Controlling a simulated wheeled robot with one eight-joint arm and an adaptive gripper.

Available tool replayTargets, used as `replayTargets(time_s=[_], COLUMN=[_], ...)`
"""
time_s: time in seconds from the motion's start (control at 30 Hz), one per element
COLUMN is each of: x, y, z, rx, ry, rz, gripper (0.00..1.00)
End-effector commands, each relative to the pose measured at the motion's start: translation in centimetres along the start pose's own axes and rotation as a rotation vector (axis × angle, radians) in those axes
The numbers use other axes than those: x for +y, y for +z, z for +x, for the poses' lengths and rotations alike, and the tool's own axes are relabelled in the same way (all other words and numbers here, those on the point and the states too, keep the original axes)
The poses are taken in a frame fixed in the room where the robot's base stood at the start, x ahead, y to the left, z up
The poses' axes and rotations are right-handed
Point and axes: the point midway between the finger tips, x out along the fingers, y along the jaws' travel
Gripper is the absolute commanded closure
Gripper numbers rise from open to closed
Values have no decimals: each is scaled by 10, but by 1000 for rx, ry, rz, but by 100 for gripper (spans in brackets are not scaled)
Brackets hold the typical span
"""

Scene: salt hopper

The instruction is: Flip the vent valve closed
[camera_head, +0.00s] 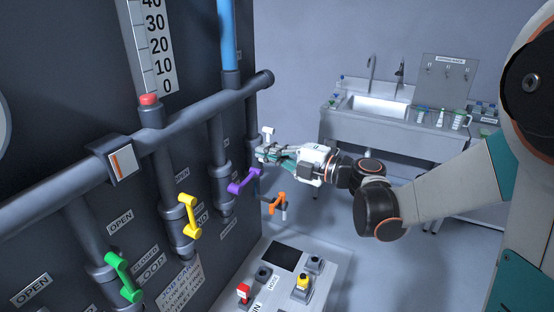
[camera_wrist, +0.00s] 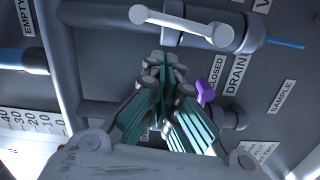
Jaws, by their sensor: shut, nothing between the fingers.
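A white valve handle (camera_wrist: 185,22) lies across the top of the wrist view, on a grey pipe beside a label cut off after "V". It also shows as a small white piece in the head view (camera_head: 268,133). I cannot read which valve it is for certain. My gripper (camera_head: 262,153) is shut and empty, pointing at the pipes. Its fingertips (camera_wrist: 164,65) are just below the white handle in the wrist view, with a small gap apparent. In the head view the fingers partly cover the pipe behind.
A purple handle (camera_head: 244,181) is just below my gripper, and an orange handle (camera_head: 277,202) is lower. Yellow (camera_head: 189,215) and green (camera_head: 123,277) handles are left. A button console (camera_head: 285,285) stands below.

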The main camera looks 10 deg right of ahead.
Motion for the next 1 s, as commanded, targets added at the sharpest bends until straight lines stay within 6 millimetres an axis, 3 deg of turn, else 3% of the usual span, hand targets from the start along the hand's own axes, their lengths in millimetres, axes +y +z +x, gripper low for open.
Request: replayTargets(time_s=[0.23, 1.0], x=[0, 2], y=[18, 22], z=[4, 4], rx=[0, 1], ry=[0, -3], rz=[0, 63], gripper=[100, 100])
